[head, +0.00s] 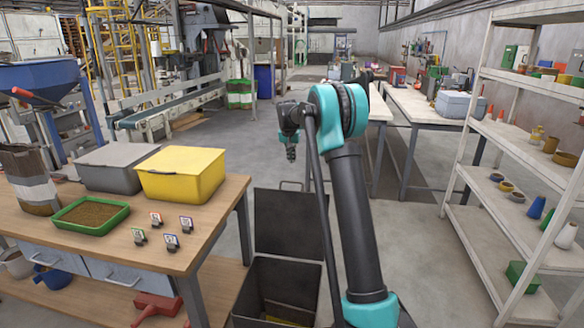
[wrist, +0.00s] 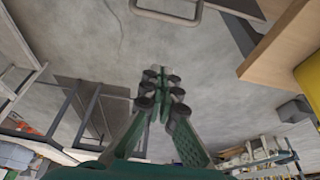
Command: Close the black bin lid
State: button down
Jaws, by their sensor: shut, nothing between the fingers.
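The black bin (head: 312,300) stands on the floor right of the workbench, with something yellow at its bottom. Its black lid (head: 290,222) is open and stands up at the bin's far side. A thin loop handle (head: 291,184) shows at the lid's top edge. My gripper (head: 291,155) points down, higher in the head picture than the lid and apart from it. In the wrist view, my gripper (wrist: 158,75) is shut and empty, and a grey metal loop (wrist: 166,14), likely the lid handle, lies at the top edge.
The wooden workbench (head: 215,230) at left holds a yellow bin (head: 180,175), a grey bin (head: 115,165) and a green tray (head: 90,213). A white shelf (head: 490,205) stands at right. The back tables (head: 425,105) are beyond my arm. The aisle floor behind the lid is clear.

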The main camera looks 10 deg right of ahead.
notch_tip(320, 180, down, 9)
jog(key=s, duration=0.1)
jog(key=shift+a+r, duration=0.15)
dwell(0.4)
dwell(0.4)
